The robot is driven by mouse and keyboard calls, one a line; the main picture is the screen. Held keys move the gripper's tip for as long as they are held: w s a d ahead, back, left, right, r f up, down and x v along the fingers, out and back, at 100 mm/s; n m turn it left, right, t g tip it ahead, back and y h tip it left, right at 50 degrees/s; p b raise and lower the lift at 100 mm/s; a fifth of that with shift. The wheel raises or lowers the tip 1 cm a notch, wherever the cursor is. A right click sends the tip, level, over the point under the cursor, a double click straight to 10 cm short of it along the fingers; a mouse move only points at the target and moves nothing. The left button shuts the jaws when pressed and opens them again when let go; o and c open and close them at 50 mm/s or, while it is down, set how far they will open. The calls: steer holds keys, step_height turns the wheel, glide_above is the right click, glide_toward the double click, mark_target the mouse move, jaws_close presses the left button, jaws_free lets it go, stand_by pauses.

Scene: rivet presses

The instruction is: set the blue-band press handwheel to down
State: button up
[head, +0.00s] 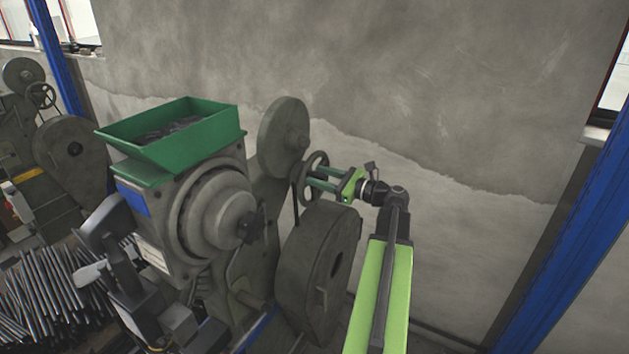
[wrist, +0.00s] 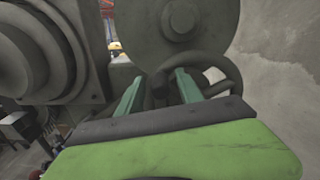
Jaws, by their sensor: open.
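The blue-band press stands in the middle of the head view, with a blue band (head: 134,199) on its housing under a green hopper. Its dark handwheel (head: 297,193) is on the right side, below a round grey disc. My gripper (head: 312,179) is open at the handwheel, its two green fingers pointing at the wheel. In the wrist view my fingers (wrist: 159,88) are spread on either side of the wheel's hub area, and the handwheel rim (wrist: 236,72) shows to the right. Whether the fingers touch the wheel I cannot tell. My gripper hides part of the wheel.
The green hopper (head: 172,130) holds dark pieces. A large flywheel (head: 318,270) sits just below my gripper. A second press with a yellow band (head: 28,174) is at far left. Metal rods (head: 48,300) lie at lower left. The wall is close behind; space to the right is free.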

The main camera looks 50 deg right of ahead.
jaws_close()
stand_by(1.4)
